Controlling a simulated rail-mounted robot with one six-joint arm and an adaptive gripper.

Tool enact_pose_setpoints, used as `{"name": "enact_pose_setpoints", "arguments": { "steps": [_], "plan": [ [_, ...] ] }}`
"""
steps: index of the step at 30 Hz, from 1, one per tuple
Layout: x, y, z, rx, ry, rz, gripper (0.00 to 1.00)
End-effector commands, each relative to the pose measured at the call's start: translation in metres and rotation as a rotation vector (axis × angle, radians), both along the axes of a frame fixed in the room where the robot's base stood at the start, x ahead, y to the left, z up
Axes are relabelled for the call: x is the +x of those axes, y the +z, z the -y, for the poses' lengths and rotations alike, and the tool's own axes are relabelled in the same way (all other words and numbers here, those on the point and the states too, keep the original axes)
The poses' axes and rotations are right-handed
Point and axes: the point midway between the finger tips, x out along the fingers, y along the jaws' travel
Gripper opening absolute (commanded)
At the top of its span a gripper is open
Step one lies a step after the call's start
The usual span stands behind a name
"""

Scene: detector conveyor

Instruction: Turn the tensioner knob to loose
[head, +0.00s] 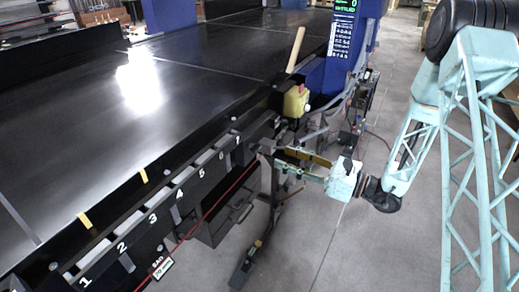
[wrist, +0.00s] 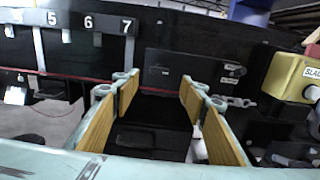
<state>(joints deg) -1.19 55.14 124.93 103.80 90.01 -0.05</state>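My gripper (head: 280,158) is open beside the conveyor's near side, its fingers pointing at the frame. In the wrist view its two fingers with wood-coloured pads (wrist: 158,86) stand wide apart with nothing between them. A yellow box (head: 297,100) is on the conveyor edge, up and to the right of the fingertips in the head view. In the wrist view the yellow box (wrist: 288,75) is at the right edge, partly cut off, with a label starting "SLA". A round pale knob (wrist: 312,92) is on its face; its setting cannot be read.
The black conveyor (head: 190,95) fills the left, with numbered tags along its side. A wooden handle (head: 296,50) stands up behind the yellow box. A blue post (head: 340,70) with a screen rises beyond. Open floor (head: 350,235) lies at the right.

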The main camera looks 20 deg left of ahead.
Motion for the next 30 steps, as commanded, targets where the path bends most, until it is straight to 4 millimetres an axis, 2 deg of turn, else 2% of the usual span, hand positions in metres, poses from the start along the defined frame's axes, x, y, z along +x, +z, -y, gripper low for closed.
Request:
{"name": "enact_pose_setpoints", "arguments": {
  "steps": [30],
  "plan": [
    [0.022, 0.0, -0.099, 0.0, 0.001, 0.001, 0.4]
  ]
}}
